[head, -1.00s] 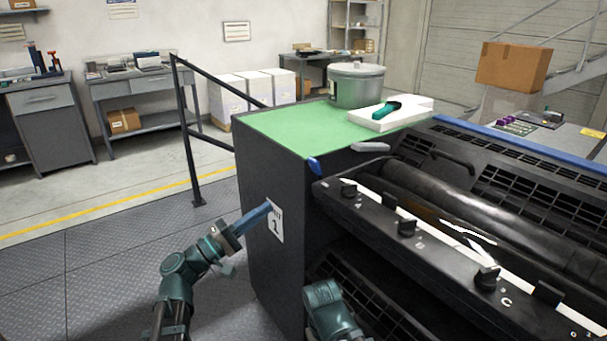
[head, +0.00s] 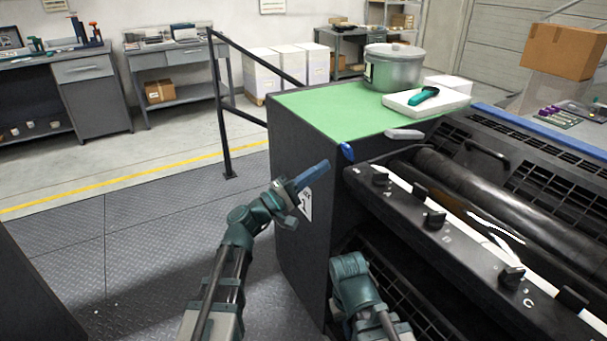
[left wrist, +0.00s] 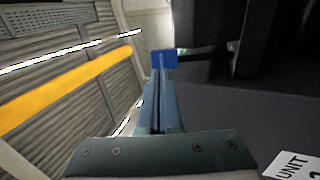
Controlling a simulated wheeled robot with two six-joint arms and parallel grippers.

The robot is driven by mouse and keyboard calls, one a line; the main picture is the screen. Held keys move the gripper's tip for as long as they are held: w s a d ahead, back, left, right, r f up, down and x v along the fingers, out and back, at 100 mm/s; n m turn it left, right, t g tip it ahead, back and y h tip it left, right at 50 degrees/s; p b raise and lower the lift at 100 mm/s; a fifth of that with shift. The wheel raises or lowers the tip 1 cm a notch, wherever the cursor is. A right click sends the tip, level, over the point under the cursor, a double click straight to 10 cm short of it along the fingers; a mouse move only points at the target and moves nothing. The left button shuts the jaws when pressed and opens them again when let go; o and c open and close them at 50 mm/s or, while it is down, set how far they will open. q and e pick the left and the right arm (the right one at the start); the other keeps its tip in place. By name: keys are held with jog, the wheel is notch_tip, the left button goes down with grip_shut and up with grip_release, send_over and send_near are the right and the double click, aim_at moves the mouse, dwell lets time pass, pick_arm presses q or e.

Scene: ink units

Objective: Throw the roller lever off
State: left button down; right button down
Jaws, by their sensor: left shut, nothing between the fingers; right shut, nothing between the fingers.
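A lever with a blue grip (head: 346,151) sticks out at the near top corner of the dark press unit, taken to be the roller lever. In the left wrist view its blue end (left wrist: 164,57) shows just beyond my fingertips, with a short metallic rod running right from it. My left gripper (head: 326,164) is shut and empty, pointing up and right just below and left of the grip. Its closed fingers (left wrist: 161,80) also show in the left wrist view; whether they touch the lever I cannot tell. My right arm shows low by the unit, its fingers out of sight.
The unit's green top (head: 315,110) bears a lidded pot (head: 393,72) and a white block (head: 415,106) with a teal-handled tool (head: 425,95). A grey handle (head: 404,134) lies near its edge. Black knobs line the roller bar (head: 455,242). A dark railing (head: 220,110) stands left; the floor there is free.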

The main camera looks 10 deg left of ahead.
aim_at(347, 145)
pick_arm(q)
jog(key=shift+p+x, duration=0.7)
jog(key=shift+x, duration=1.9)
jog(key=shift+w+d+r+p, duration=0.15)
jog(key=shift+r+p, duration=0.1)
jog(key=shift+p, duration=0.3)
jog(key=d+r+g+y+p, duration=0.1)
jog(key=p, duration=0.3)
jog(key=w+d+r+g+y+p, duration=0.1)
jog(key=p, duration=0.3)
jog(key=shift+w+d+r+y, duration=0.15)
jog(key=shift+w+r+y, duration=0.15)
jog(key=shift+w+r, duration=0.05)
jog(key=w+d+g+y+p, duration=0.1)
jog(key=d+p, duration=0.1)
jog(key=p, duration=0.2)
jog(key=w+d+g+y+p, duration=0.1)
jog(key=y+p, duration=0.1)
jog(key=p, duration=0.2)
jog(key=shift+w+d+r+g+y, duration=0.1)
jog(key=shift+w+d+g+y, duration=0.2)
jog(key=shift+w+d, duration=0.1)
jog(key=shift+w+d+p, duration=0.15)
jog(key=shift+d+p, duration=0.05)
jog(key=shift+p, duration=0.1)
jog(key=shift+w+d+f, duration=0.2)
jog(key=shift+d+f, duration=0.1)
jog(key=shift+f, duration=0.05)
jog(key=shift+d, duration=0.1)
